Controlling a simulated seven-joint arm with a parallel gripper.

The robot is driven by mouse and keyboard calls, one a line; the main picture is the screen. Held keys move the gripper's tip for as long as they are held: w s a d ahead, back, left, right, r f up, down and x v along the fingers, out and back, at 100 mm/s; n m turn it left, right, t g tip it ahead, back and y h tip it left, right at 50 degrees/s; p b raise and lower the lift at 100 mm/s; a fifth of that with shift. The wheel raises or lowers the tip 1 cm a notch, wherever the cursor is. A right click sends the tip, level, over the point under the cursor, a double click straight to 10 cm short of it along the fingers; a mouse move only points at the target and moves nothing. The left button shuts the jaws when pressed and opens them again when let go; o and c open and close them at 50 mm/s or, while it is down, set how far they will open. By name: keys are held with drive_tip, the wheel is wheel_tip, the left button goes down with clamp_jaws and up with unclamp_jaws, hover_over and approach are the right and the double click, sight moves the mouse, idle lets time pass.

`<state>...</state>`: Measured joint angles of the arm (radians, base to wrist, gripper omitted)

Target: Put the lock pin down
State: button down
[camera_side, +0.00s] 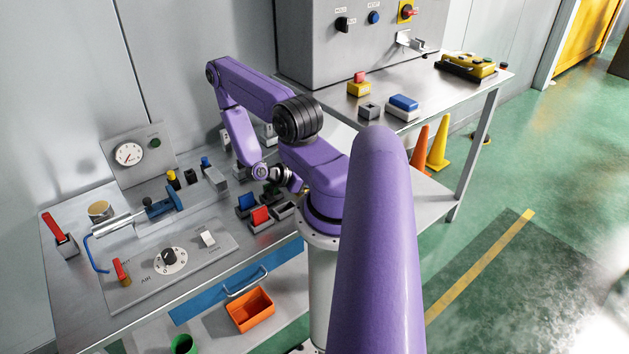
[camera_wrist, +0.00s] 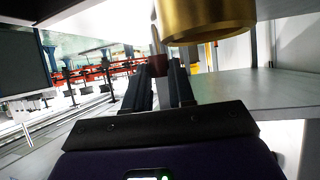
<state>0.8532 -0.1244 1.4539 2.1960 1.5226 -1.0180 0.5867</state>
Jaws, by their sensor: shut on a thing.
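My gripper (camera_wrist: 162,66) shows in the wrist view as two dark fingers drawn close together. A small dark reddish-brown piece (camera_wrist: 156,48), which seems to be the lock pin, sits at the fingertips, and the gripper is shut on it. Its far end is partly hidden. A brass cylinder (camera_wrist: 207,22) is close by, up and to the right of the fingertips. In the side view my gripper (camera_side: 284,178) is low over the bench, by my arm's base. It is too small there to make out the pin.
The steel bench (camera_side: 72,291) carries red and blue switches (camera_side: 261,216), a blue clamp (camera_side: 164,203), a gauge panel (camera_side: 128,153) and a dial plate (camera_side: 168,257). An orange bin (camera_side: 250,309) is below. A side table (camera_side: 440,92) stands at the back right.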

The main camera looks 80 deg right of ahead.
drive_tip(key=shift+f, duration=0.1)
drive_tip(key=c, duration=1)
unclamp_jaws()
drive_tip(key=shift+o, duration=0.2)
